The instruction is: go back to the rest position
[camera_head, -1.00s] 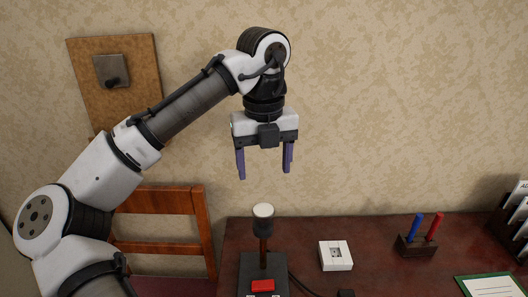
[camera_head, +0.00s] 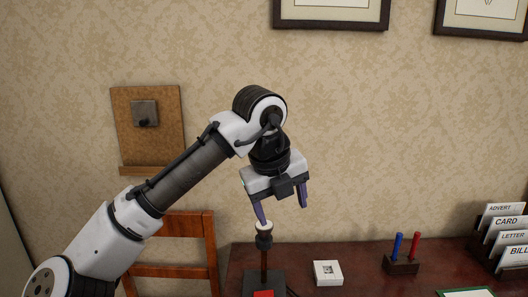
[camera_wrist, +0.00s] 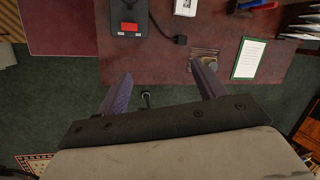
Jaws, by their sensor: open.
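My gripper (camera_head: 282,205) is open and empty, with its two purple fingers pointing down in the head view. It hangs in the air in front of the wall, above the dark red desk (camera_head: 345,258). In the head view its left finger overlaps the top of a joystick-like lever (camera_head: 263,240) with a white cap; I cannot tell how near they are in depth. In the wrist view the fingers (camera_wrist: 163,90) are spread with nothing between them, over the desk's edge and green floor.
The lever's base has a red button (camera_wrist: 129,27). A white box (camera_head: 327,272), a holder with blue and red pegs (camera_head: 402,264) and a labelled letter rack (camera_head: 500,240) stand on the desk. A wooden chair (camera_head: 180,224) is at left. A corkboard (camera_head: 150,110) hangs on the wall.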

